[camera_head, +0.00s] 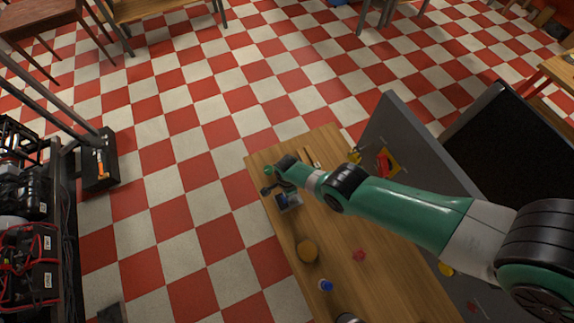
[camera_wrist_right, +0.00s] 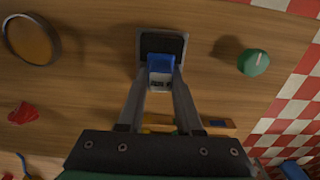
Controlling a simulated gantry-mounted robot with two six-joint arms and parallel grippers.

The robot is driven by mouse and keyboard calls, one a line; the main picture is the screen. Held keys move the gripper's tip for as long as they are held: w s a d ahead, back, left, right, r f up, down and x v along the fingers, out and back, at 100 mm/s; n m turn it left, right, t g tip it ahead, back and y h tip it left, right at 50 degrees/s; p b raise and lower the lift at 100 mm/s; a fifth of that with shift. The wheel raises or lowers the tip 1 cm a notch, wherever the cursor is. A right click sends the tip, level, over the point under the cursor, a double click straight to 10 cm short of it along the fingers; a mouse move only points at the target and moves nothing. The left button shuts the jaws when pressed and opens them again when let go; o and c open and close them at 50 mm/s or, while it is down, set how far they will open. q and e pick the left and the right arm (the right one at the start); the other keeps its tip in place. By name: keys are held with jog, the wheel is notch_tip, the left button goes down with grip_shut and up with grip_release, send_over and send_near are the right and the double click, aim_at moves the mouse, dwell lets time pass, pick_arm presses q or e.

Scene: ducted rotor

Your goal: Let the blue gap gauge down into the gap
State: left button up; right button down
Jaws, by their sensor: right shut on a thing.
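The blue gap gauge (camera_wrist_right: 161,64) is between the fingertips of my right gripper (camera_wrist_right: 161,80) in the right wrist view. The gripper is shut on it. A grey-rimmed dark square block (camera_wrist_right: 150,37) lies right behind the gauge and is partly covered by it. I cannot tell whether the gauge touches it. In the head view my right gripper (camera_head: 277,181) is over the table's left edge, beside the grey block (camera_head: 294,205). I cannot make out the gap itself. My left gripper is not in view.
A green round knob (camera_wrist_right: 253,62) is right of the block in the wrist view. A grey panel (camera_head: 395,125) stands along the table's right side.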

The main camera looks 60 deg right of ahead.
dwell(0.4)
jog(key=c, duration=0.5)
grip_release()
